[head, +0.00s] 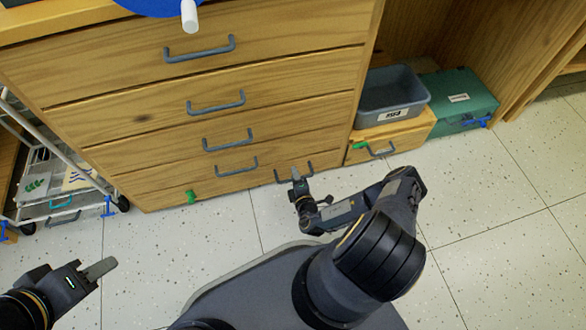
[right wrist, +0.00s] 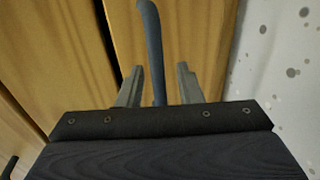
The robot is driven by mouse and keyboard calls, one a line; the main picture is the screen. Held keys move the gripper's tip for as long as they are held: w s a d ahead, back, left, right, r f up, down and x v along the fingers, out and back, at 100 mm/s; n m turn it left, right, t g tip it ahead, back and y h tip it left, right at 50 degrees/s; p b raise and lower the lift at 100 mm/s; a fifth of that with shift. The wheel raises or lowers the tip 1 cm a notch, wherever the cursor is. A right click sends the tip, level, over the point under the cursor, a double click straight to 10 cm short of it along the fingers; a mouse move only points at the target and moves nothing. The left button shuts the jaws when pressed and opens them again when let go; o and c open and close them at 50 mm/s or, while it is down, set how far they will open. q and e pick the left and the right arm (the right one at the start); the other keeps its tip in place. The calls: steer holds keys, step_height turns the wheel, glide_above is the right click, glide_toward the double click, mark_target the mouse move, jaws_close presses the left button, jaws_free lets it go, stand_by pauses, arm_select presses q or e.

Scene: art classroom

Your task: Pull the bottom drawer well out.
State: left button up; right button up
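The wooden drawer cabinet (head: 140,120) stands ahead of me, its drawers flush with its front. The bottom drawer (head: 225,190) is the low strip by the floor. Its dark bar handle (head: 308,164) is at the right part of that front. It also shows in the right wrist view (right wrist: 152,45). My right gripper (head: 296,174) is at this handle. In the right wrist view my right gripper (right wrist: 158,85) is open, with one finger on each side of the bar and a gap to both. My left gripper (head: 100,268) hangs over the floor at lower left, away from the cabinet; its finger gap is hidden.
A green piece (head: 191,197) is on the cabinet's lower left. Right of the cabinet are a small wooden box (head: 400,136), a grey bin (head: 395,92) on it and a green case (head: 465,95). A white rack cart (head: 65,205) is at left. Speckled floor (head: 215,230) in front is clear.

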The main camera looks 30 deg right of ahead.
steer(key=shift+w+d, duration=0.1)
steer(key=shift+w, duration=0.3)
steer(key=shift+c, duration=0.3)
jaws_close()
